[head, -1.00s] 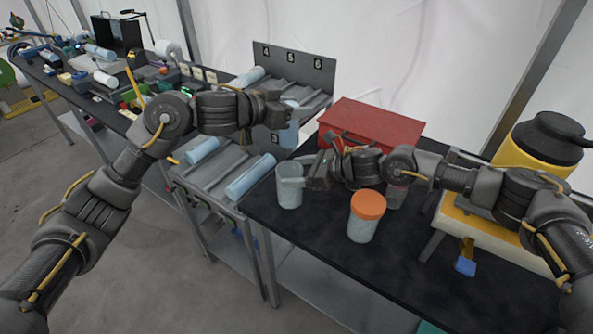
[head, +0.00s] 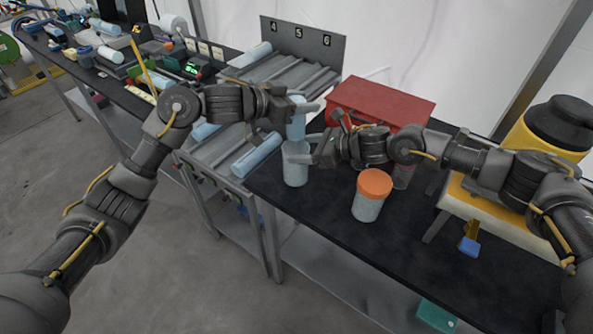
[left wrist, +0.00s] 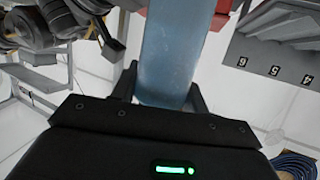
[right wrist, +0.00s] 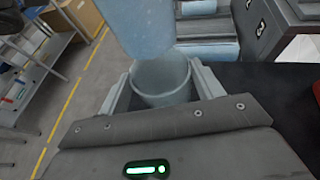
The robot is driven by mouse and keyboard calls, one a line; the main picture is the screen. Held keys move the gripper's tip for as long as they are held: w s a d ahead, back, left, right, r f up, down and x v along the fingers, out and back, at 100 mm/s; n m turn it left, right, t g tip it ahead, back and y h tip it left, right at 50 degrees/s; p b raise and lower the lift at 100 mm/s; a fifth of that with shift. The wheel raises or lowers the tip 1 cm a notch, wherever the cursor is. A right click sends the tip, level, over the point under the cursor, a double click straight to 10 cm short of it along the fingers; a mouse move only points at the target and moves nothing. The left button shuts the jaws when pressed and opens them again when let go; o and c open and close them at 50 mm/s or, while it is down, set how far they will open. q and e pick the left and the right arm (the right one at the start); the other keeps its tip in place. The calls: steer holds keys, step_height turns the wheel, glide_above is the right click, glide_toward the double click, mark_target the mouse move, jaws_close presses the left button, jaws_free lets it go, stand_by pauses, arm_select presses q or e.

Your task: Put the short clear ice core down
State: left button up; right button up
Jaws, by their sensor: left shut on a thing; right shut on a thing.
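My left gripper (head: 300,106) is shut on a pale blue, clear ice core (head: 297,124). It holds the core roughly upright, and the core fills the middle of the left wrist view (left wrist: 170,55). My right gripper (head: 312,152) is shut on a clear, open-topped cup (head: 295,167) at the left end of the black table. The core's lower end is just above the cup's mouth in the head view. In the right wrist view the core (right wrist: 140,25) overlaps the far rim of the cup (right wrist: 163,85). I cannot tell whether its tip is inside.
A jar with an orange lid (head: 373,185) stands right of the cup. A red box (head: 378,100) is behind my right gripper. A grey rack (head: 322,50) numbered 4, 5, 6 stands behind, and another core (head: 258,155) lies in the lower rack.

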mark_target(301, 135)
arm_select(q)
steer(key=shift+f, duration=4.9)
steer(key=shift+f, duration=0.35)
steer(key=shift+f, duration=0.25)
steer(key=o, duration=1.1)
steer(key=shift+r, duration=0.1)
steer(key=shift+r, duration=0.35)
steer(key=v, duration=1.2)
steer(key=shift+s+r, duration=0.15)
steer(key=shift+r, duration=0.05)
